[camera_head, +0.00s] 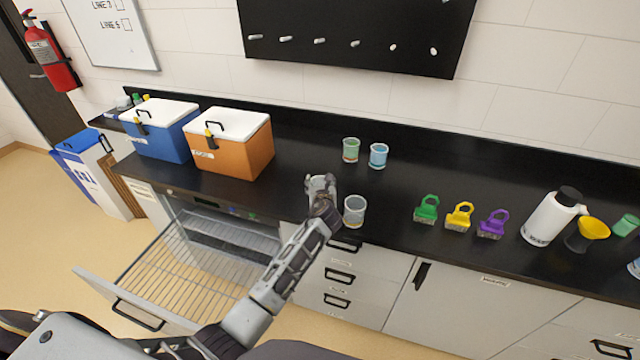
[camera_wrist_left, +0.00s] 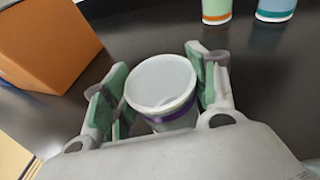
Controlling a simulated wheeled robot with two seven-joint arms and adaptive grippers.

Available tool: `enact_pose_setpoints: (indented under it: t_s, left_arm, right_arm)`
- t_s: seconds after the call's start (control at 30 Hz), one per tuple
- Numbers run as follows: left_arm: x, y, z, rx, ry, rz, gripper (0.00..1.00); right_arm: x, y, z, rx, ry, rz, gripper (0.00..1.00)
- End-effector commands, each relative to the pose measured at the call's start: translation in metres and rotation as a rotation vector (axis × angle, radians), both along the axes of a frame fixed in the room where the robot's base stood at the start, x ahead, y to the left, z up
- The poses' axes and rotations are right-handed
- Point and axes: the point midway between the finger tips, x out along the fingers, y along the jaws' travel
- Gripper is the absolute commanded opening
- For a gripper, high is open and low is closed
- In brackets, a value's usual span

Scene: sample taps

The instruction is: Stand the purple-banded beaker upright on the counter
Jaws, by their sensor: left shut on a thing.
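The purple-banded beaker (camera_wrist_left: 163,88) is a pale, clear cup with a purple band below its rim. In the left wrist view it sits between the green pads of my left gripper (camera_wrist_left: 160,95), its rim facing the camera. In the head view my left gripper (camera_head: 321,186) is over the front part of the black counter (camera_head: 290,205), and mostly hides the beaker. My left gripper is shut on it. The beaker looks roughly upright; I cannot tell whether its base touches the counter. My right gripper is not in view.
A clear beaker (camera_head: 354,211) stands close right of my left gripper. An orange cooler (camera_head: 240,152) is to the left. Colored clips (camera_head: 459,216) are to the right. An open wire drawer (camera_head: 190,262) juts out below.

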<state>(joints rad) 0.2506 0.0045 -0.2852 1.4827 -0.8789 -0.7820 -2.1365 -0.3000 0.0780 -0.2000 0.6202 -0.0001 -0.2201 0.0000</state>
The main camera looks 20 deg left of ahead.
Motion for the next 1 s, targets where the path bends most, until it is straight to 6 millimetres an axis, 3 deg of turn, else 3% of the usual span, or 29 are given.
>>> enact_pose_setpoints:
  t_s: [0.03, 0.2, 0.67, 1.0]
  left_arm:
    - [0.0, 0.0, -0.001, 0.0, 0.0, 0.0, 0.59]
    - [0.0, 0.0, 0.0, 0.0, 0.0, 0.0, 0.8]
    - [0.0, 0.0, 0.002, 0.0, 0.0, 0.0, 0.8]
    - [-0.019, -0.007, 0.007, 0.001, 0.0, 0.0, 0.8]
  right_arm:
    - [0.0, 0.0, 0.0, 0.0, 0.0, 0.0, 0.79]
    - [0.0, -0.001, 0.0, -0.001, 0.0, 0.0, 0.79]
    - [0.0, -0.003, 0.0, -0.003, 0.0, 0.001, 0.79]
    - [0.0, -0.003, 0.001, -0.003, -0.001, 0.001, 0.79]
